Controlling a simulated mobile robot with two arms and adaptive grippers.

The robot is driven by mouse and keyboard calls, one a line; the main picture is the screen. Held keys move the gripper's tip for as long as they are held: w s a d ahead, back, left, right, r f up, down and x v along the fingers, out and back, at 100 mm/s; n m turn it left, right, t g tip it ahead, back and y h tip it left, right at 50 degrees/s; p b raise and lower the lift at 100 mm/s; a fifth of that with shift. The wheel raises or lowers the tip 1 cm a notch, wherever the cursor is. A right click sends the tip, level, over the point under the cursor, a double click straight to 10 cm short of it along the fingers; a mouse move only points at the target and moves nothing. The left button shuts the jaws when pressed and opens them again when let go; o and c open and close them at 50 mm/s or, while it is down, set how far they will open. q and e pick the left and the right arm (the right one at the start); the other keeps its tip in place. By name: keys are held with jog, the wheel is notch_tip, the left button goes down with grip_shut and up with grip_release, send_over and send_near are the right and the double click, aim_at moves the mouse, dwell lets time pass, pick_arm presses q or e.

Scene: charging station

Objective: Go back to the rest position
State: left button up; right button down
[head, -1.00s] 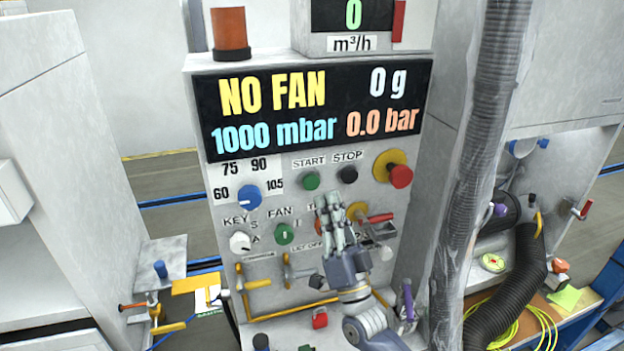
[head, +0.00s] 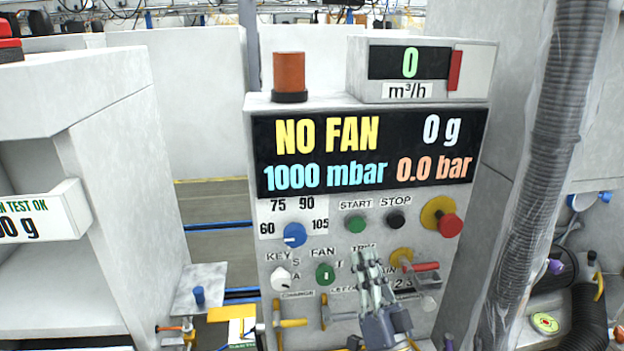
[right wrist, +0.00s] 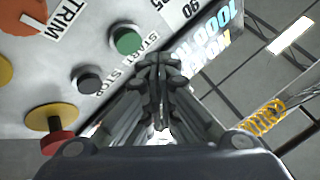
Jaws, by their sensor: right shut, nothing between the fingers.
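My right gripper (head: 372,272) is in front of the lower part of the grey control panel (head: 263,222). Its fingers are shut and empty, pointing up, and they cover part of the TRIM and MAIN labels. In the right wrist view the closed fingers (right wrist: 160,75) show near the green START button (right wrist: 128,41) and the black STOP button (right wrist: 89,80); I cannot tell whether they touch the panel. My left gripper is not in view.
The panel has a blue dial (head: 294,235), a white key knob (head: 281,279), a green FAN knob (head: 325,274) and a red stop knob (head: 450,225). A ribbed hose (head: 540,170) hangs at the right. A white cabinet (head: 110,200) stands at the left.

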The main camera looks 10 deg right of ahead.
jog(key=s+a+f+n+g, duration=0.2)
jog(key=s+f+n+g, duration=0.15)
jog(key=f+g, duration=0.4)
jog(key=s+a+f+n+g, duration=0.2)
jog(key=s+f+g, duration=0.25)
jog(key=f, duration=0.65)
jog(key=s+d+f+g+h, duration=0.2)
jog(key=s+d+f+g, duration=0.1)
jog(key=s, duration=0.4)
jog(key=s+d+f+g+h, duration=0.1)
jog(key=s+d+f+g, duration=0.15)
jog(key=s, duration=0.55)
jog(key=s+d+f+g+h, duration=0.2)
jog(key=s+f+g, duration=0.15)
jog(key=s, duration=0.35)
notch_tip(320, 180, down, 29)
jog(key=s+g+b, duration=0.2)
jog(key=s, duration=0.1)
pick_arm(q)
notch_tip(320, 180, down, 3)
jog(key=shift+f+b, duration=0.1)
jog(key=shift+b, duration=0.45)
pick_arm(e)
jog(key=s+d+f, duration=0.1)
jog(key=s+f, duration=0.7)
jog(key=s+d+f+n+g, duration=0.1)
jog(key=s+d+f, duration=0.1)
jog(key=s+f, duration=0.6)
jog(key=shift+d, duration=0.3)
jog(key=shift+s+f, duration=0.1)
